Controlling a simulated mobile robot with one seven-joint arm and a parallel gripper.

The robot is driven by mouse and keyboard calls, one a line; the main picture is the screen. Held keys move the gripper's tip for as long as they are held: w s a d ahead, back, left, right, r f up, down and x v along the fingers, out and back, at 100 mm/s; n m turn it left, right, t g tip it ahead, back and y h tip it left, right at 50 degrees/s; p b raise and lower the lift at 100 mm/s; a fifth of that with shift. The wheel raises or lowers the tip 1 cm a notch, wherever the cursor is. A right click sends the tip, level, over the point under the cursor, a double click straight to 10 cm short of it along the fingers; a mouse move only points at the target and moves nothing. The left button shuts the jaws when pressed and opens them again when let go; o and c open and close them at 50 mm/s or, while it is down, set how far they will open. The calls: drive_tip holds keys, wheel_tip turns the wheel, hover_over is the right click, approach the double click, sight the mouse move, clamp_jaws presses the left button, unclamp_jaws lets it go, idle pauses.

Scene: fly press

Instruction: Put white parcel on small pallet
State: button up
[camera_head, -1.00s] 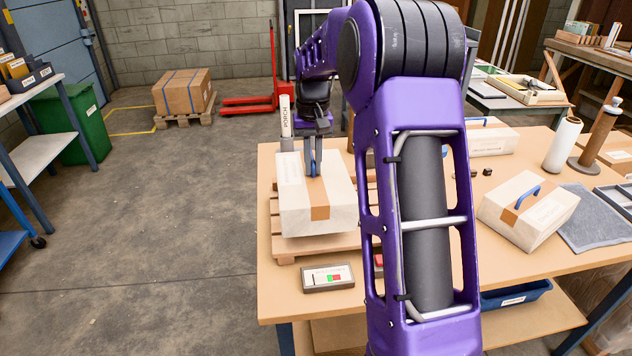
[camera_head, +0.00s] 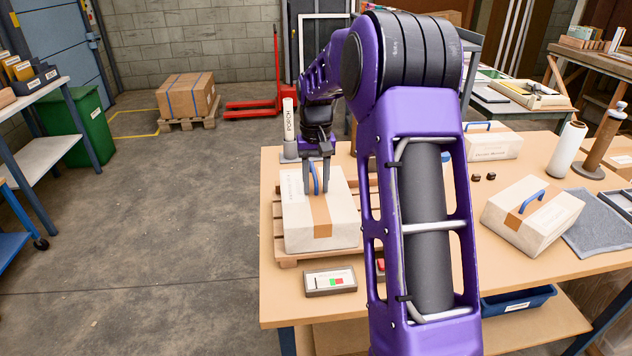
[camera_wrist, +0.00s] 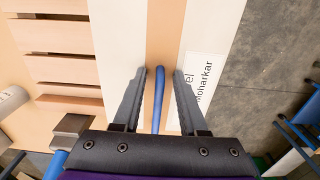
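The white parcel (camera_head: 340,232), with a tan tape band, a label and a blue handle (camera_head: 314,180), lies on the small wooden pallet (camera_head: 285,257) at the left end of the table. Pallet slats show at its front and left edges. My gripper (camera_head: 317,192) is at the parcel's top, its two fingers spread with the handle between them. In the wrist view, my gripper (camera_wrist: 160,72) is open, with a gap on each side of the blue handle (camera_wrist: 159,98). The parcel's top (camera_wrist: 118,40) and bare pallet slats (camera_wrist: 60,68) show there too. My arm hides the pallet's right part.
Two similar parcels with blue handles stand on the table (camera_head: 420,308), one at right (camera_head: 532,215) and one at back (camera_head: 490,142). A post marked PORCH (camera_head: 289,125) stands behind the pallet. A small indicator box (camera_head: 330,281) lies in front.

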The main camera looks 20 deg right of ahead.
wheel_tip(320, 180, up, 12)
drive_tip(key=p, duration=0.1)
drive_tip(key=shift+r, duration=0.15)
idle(0.5)
idle(0.3)
